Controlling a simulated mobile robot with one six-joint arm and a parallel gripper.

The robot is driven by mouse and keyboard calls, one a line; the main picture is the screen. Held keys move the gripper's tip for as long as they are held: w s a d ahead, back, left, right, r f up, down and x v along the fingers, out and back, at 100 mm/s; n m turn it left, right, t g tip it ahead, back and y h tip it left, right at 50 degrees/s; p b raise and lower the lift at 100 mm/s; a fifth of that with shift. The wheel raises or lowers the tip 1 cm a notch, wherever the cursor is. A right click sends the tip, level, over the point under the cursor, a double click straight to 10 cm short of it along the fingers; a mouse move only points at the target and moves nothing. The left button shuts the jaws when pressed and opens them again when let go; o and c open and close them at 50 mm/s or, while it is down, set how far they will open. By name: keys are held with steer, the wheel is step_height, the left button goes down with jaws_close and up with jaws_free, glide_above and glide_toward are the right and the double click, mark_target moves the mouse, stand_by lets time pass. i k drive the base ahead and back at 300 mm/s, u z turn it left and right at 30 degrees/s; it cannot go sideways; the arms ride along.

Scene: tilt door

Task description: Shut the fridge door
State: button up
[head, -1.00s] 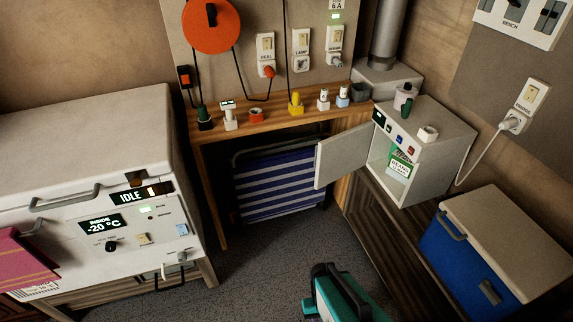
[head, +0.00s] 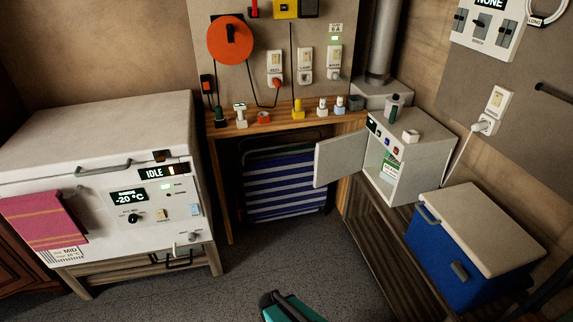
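The small grey fridge (head: 411,171) stands on a low bench at the right, in the corner. Its door (head: 340,158) stands wide open, swung out to the left from the left edge of the front. Inside the fridge a white and green label (head: 390,169) shows; the rest of the interior is mostly hidden. A teal and black part of my arm shows at the bottom edge, well short of the door and apart from it. My gripper's fingers do not show.
A blue cooler (head: 446,245) with a beige lid stands right of the fridge. A striped folding chair (head: 285,187) is under the wooden counter (head: 262,127). A white chest freezer (head: 98,140) is at the left. Grey floor (head: 290,255) is clear in the middle.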

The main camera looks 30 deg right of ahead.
mark_target(337, 159)
steer(key=z, duration=0.15)
steer(key=k, duration=0.2)
steer(key=u, duration=0.5)
steer(key=i, duration=1.15)
steer(key=u, duration=0.45)
steer(key=k, duration=0.85)
steer(key=z, duration=0.15)
steer(key=i, duration=0.35)
